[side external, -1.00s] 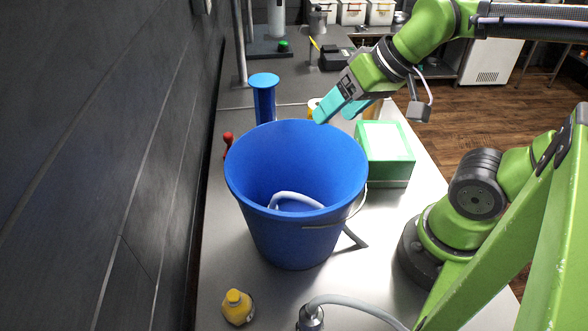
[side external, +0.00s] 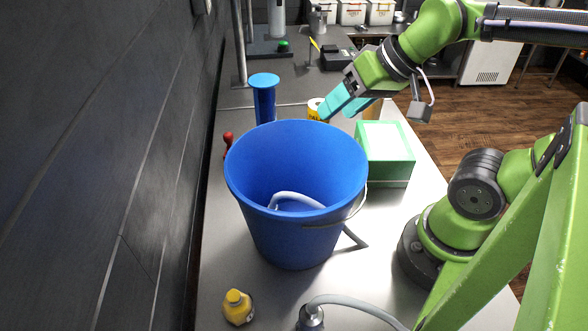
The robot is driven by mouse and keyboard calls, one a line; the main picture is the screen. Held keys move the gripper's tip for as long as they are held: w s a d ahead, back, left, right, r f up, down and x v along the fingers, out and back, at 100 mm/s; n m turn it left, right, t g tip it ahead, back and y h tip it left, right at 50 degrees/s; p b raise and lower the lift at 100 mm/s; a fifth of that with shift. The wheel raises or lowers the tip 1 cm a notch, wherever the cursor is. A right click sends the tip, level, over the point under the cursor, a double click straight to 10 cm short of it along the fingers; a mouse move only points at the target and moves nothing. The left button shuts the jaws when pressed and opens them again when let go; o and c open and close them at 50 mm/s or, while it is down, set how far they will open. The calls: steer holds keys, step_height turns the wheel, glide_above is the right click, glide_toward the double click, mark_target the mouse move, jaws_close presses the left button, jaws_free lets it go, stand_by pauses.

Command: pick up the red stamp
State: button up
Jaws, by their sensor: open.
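The red stamp (side external: 228,138) shows only in part at the left, behind the rim of the blue bucket, near the dark wall. Its lower part is hidden by the bucket. My gripper (side external: 338,107) has turquoise fingers and is above the table, behind and above the bucket's right rear rim. It is open, with nothing seen between the fingers. It is well to the right of the stamp and apart from it.
A large blue bucket (side external: 298,235) with a hose in it stands mid-table. A blue cylinder (side external: 264,102) stands behind it, a green box (side external: 386,158) to its right. A yellow bottle (side external: 237,307) and a metal hose end (side external: 311,318) are in front. A dark wall (side external: 110,150) bounds the left.

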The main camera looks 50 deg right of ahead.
steer(key=w+f+n+h, duration=0.1)
steer(key=w+n, duration=0.3)
steer(key=w, duration=0.7)
steer(key=n+g+y, duration=0.1)
steer(key=n, duration=0.3)
glide_toward(228, 134)
steer(key=shift+y, duration=0.3)
steer(key=x, duration=0.6)
steer(key=shift+w+f, duration=0.2)
steer(key=shift+w, duration=0.1)
steer(key=shift+d+x, duration=0.15)
steer(key=shift+x, duration=1.25)
steer(key=shift+d+x, duration=0.1)
steer(key=shift+x, duration=1.25)
steer(key=shift+s+f, duration=0.15)
steer(key=shift+f, duration=0.05)
steer(key=shift+r, duration=0.1)
steer(key=c, duration=1)
